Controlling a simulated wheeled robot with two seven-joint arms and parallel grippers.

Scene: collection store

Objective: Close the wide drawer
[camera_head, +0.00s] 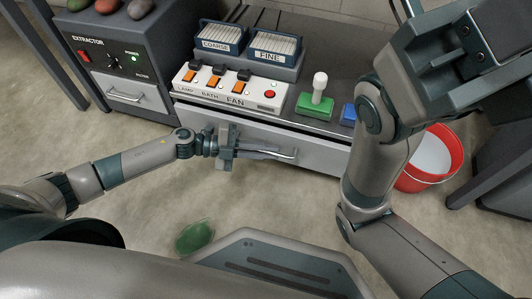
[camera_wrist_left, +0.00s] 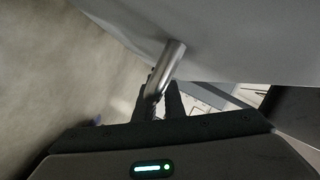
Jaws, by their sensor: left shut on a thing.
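The wide drawer (camera_head: 323,156) has a plain grey front under the bench top, below the FAN switch panel. A narrow dark strip shows above its front; how far it stands out is hard to tell. Its metal bar handle (camera_head: 288,155) shows just right of my left gripper (camera_head: 243,152). My left gripper is shut on the handle. In the left wrist view the fingers (camera_wrist_left: 158,100) close around the shiny handle (camera_wrist_left: 168,62), with the grey drawer front (camera_wrist_left: 235,40) beyond. My right arm rises at the right of the head view; its fingertips cannot be made out.
The extractor cabinet (camera_head: 112,65) with its own small drawer stands at the left. A switch panel (camera_head: 225,92), filter trays (camera_head: 245,50) and a green block with a white knob (camera_head: 315,103) sit on top. A red bucket (camera_head: 447,150) stands right. A green piece (camera_head: 195,237) lies on the floor.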

